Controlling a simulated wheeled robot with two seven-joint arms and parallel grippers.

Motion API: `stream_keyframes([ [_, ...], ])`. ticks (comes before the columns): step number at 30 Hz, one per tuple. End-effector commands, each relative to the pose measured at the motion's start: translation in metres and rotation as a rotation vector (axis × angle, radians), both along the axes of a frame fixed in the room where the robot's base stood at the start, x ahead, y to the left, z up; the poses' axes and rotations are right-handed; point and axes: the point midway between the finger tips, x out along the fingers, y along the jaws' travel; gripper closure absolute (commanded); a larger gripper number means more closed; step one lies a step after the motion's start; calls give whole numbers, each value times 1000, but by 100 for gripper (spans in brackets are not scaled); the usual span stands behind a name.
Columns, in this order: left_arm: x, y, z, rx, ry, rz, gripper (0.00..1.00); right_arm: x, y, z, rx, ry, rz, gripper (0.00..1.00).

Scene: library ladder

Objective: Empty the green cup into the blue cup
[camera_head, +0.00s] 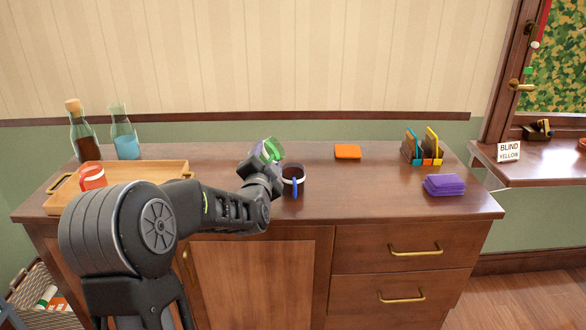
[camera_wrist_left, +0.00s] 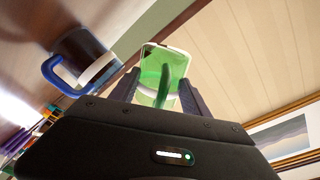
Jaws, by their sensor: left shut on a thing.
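My left gripper (camera_head: 265,162) is shut on the green cup (camera_head: 272,148) and holds it above the wooden cabinet top. The green cup looks tilted, just left of and above the blue cup (camera_head: 293,183). The blue cup is dark with a pale band and a blue handle, and stands upright. In the left wrist view the green cup (camera_wrist_left: 168,65) sits between the two fingers (camera_wrist_left: 159,85), its green handle towards the camera. The blue cup (camera_wrist_left: 88,58) shows beside it to the left. I cannot make out the contents of either cup. My right gripper is not in view.
A wooden tray (camera_head: 150,171) at the left holds a red cup (camera_head: 92,177). Two bottles (camera_head: 84,140) (camera_head: 125,140) stand behind it. An orange block (camera_head: 347,151), a file holder (camera_head: 421,148) and a purple stack (camera_head: 445,184) lie to the right. The front middle-right of the top is clear.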

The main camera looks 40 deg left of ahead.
Motion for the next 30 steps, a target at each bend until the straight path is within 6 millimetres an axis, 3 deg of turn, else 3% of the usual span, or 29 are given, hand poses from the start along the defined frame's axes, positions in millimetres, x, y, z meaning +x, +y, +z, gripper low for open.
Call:
stream_keyframes([
  [30, -7, -5, 0, 53, 31, 0, 93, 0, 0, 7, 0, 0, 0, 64],
])
